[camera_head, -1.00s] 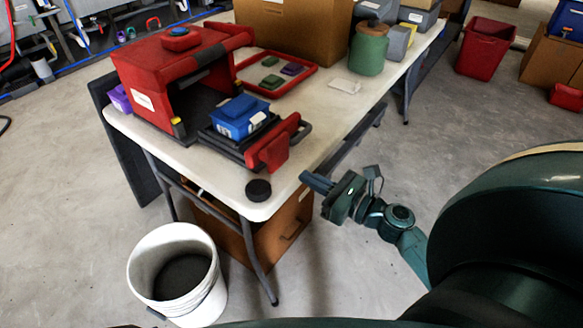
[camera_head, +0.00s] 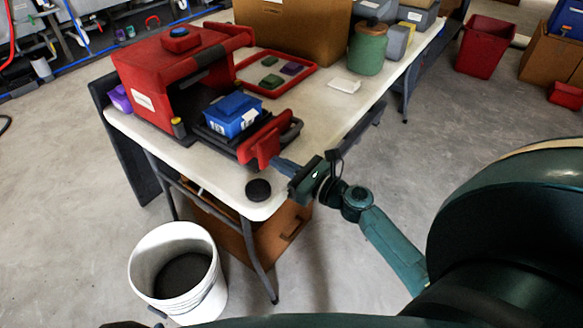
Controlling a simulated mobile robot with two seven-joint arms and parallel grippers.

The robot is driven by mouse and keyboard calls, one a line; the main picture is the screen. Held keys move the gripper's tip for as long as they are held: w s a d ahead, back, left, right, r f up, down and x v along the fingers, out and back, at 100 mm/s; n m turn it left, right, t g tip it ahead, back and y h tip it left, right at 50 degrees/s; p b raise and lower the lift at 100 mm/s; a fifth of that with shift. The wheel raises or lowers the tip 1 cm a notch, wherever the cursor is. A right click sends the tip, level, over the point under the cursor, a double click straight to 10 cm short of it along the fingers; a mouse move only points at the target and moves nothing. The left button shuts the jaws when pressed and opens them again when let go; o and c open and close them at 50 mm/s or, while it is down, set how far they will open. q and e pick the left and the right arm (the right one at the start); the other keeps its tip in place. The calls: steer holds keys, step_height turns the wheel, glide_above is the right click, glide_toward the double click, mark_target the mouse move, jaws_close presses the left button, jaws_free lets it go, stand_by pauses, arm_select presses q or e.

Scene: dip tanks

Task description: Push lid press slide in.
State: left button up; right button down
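The red lid press (camera_head: 150,68) stands at the near left of the white table. Its dark slide (camera_head: 208,137) sticks partly out of the opening toward the table's right edge, with a blue-lidded box (camera_head: 234,116) on it. A red front piece with a dark handle (camera_head: 262,142) is at the slide's outer end. My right gripper (camera_head: 283,166) is at the table's right edge, its fingertips close to or touching the red front piece; I cannot tell which. Its fingers appear together, with nothing seen between them. My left gripper is not in view.
A black round puck (camera_head: 258,190) lies near the table corner. A white bucket (camera_head: 150,245) is on the floor.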

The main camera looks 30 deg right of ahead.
mark_target(250, 149)
steer(key=x, duration=0.9)
steer(key=shift+w+a, duration=0.15)
steer(key=shift+w, duration=0.1)
steer(key=shift+w+a, duration=0.1)
steer(key=shift+w, duration=0.05)
